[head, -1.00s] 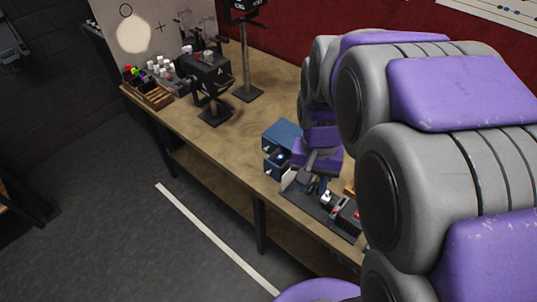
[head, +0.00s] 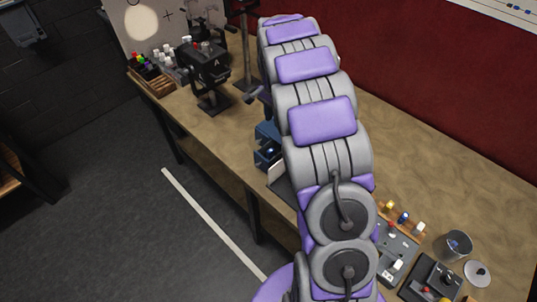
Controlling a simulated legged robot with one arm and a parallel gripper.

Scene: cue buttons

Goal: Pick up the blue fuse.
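A small blue-topped piece (head: 403,217), which looks like the blue fuse, stands upright in a wooden strip at the lower right of the head view. A yellow-topped piece (head: 389,205) and a white-topped piece (head: 419,227) stand on either side of it. My arm runs up the middle of the view, to the left of the strip. Only a small grey tip that seems to be part of my gripper (head: 253,95) shows beside the arm's far end. It is well away from the blue piece, and the rest is hidden.
A grey switch panel (head: 396,243), a dark control box (head: 432,278), a metal cup (head: 456,246) and a round lid (head: 478,273) are near the strip. A blue drawer box (head: 266,133) is partly hidden by my arm.

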